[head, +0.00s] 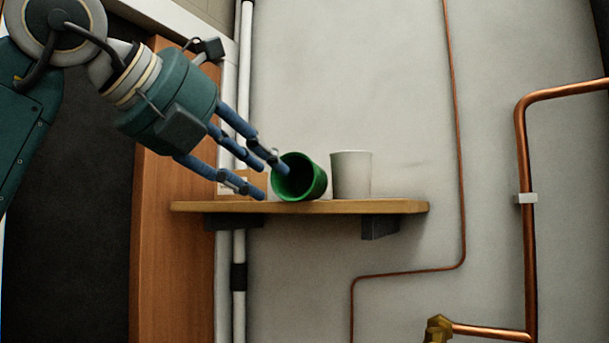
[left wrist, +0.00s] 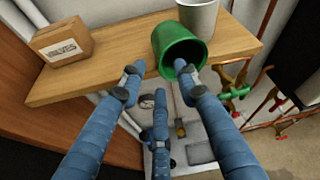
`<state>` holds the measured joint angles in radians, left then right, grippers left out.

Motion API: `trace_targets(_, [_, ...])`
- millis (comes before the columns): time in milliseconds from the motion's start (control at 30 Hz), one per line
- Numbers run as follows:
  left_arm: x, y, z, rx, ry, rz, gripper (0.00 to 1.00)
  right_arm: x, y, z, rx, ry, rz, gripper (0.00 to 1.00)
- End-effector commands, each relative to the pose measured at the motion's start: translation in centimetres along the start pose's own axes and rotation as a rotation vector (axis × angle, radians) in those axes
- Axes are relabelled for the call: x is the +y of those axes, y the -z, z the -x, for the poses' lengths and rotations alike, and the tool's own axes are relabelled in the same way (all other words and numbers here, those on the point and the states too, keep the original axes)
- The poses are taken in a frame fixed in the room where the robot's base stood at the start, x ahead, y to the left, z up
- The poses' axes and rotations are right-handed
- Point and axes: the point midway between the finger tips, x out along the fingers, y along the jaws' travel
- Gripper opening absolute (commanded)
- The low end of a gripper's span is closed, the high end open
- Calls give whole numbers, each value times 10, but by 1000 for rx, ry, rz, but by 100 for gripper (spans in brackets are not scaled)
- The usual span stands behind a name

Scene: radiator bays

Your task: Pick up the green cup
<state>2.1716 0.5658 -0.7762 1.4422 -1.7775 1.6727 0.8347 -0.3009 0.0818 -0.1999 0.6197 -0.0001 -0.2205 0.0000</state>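The green cup (head: 312,180) is tipped over on the wooden shelf (head: 390,206), its mouth turned toward my left gripper (head: 269,180). It also shows in the left wrist view (left wrist: 176,38), near the shelf's front edge. My left gripper's blue fingers are spread. One fingertip is at the cup's mouth and seems to reach inside the rim. Another is left of the cup with a gap between, and the third is below. I cannot tell whether any finger touches the cup. My right gripper is in neither view.
A white cup (head: 351,174) stands upright just right of the green cup. A cardboard box (left wrist: 62,42) sits at the shelf's left end. White pipes run up the wall behind the shelf's left part. Copper pipes (head: 528,240) are on the right. The shelf's right end is clear.

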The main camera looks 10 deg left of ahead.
Motion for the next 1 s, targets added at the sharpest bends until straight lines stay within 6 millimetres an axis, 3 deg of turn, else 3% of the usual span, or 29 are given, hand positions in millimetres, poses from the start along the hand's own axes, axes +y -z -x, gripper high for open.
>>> trace_targets(200, [1,-3,-28,4,-1,0,32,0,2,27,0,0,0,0])
trace_targets(333, [1,-1,-45,3,-1,0,32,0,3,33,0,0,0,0])
trace_targets(633, [2,1,-51,-1,0,0,32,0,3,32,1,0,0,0])
trace_targets(800, [2,1,-50,0,0,0,0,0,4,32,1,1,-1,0])
trace_targets(1000, [2,1,-51,1,0,0,0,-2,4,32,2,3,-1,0])
